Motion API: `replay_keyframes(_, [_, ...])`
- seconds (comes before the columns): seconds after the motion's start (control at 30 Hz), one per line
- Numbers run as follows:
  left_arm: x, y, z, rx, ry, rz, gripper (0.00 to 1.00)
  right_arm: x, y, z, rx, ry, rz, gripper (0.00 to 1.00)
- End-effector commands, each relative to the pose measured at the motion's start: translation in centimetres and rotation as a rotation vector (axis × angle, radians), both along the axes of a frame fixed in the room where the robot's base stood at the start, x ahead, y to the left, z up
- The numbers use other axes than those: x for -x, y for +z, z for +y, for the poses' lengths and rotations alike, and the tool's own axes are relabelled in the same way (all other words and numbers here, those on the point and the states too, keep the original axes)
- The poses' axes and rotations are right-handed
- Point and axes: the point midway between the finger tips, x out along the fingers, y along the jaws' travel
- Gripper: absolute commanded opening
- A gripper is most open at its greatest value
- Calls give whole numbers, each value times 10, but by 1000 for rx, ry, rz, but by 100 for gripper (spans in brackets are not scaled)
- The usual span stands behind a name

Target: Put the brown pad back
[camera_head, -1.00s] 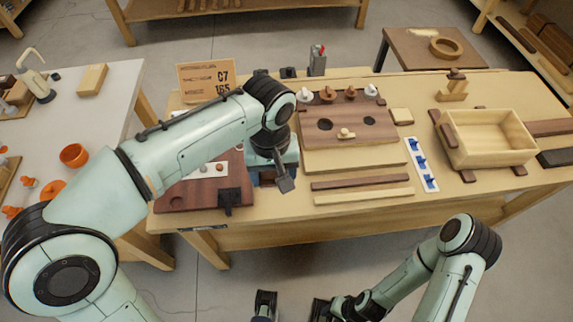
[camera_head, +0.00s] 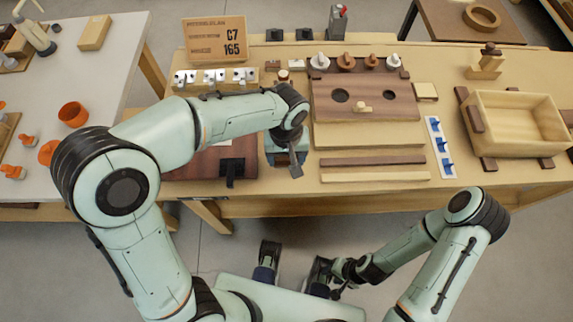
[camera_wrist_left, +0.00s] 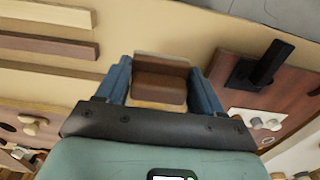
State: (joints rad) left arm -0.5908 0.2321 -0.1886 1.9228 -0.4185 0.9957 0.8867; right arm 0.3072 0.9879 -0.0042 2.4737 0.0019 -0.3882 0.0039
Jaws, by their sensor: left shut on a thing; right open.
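The brown pad (camera_wrist_left: 160,82) is between the blue fingers of my left gripper (camera_wrist_left: 163,92) in the left wrist view. The gripper is shut on it, low over the light wooden bench top. In the head view my left gripper (camera_head: 287,158) is near the bench's front part, between a dark red-brown board and the stacked wooden panels. The pad is hidden there by the gripper. I cannot tell whether the pad touches the bench. My right gripper (camera_head: 322,276) is open and low in front of the bench, partly hidden by its arm.
The red-brown board (camera_head: 205,163) with a black bracket (camera_head: 232,168) lies left of the left gripper. The panel with two holes (camera_head: 385,98), wooden strips (camera_head: 372,162), a blue-hook strip (camera_head: 440,147) and an open wooden box (camera_head: 515,105) are to the right. A sign (camera_head: 215,40) stands behind.

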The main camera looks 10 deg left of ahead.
Motion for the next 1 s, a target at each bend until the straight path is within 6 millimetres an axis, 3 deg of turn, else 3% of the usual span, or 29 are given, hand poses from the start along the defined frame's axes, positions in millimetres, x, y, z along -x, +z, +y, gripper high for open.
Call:
replay_keyframes(0.4, [0, -49, 0, -2, -1, 2, 28, -2, -7, 0, 1, -2, -11, 42])
replay_keyframes(0.83, [0, -56, 0, 0, 0, -1, 28, -3, -9, 0, 2, -3, -15, 42])
replay_keyframes(0.87, [0, -56, 0, 0, 0, -1, 70, -4, -9, 0, 2, -3, -16, 42])
replay_keyframes(0.9, [0, -55, 0, 0, 0, -1, 83, -4, -8, 0, 2, -3, -15, 42])
replay_keyframes(0.93, [0, -55, 0, 0, 0, -1, 92, -4, -8, 0, 2, -3, -15, 42])
replay_keyframes(1.0, [0, -55, 0, 0, 0, -1, 92, -4, -8, 0, 2, -3, -15, 42])
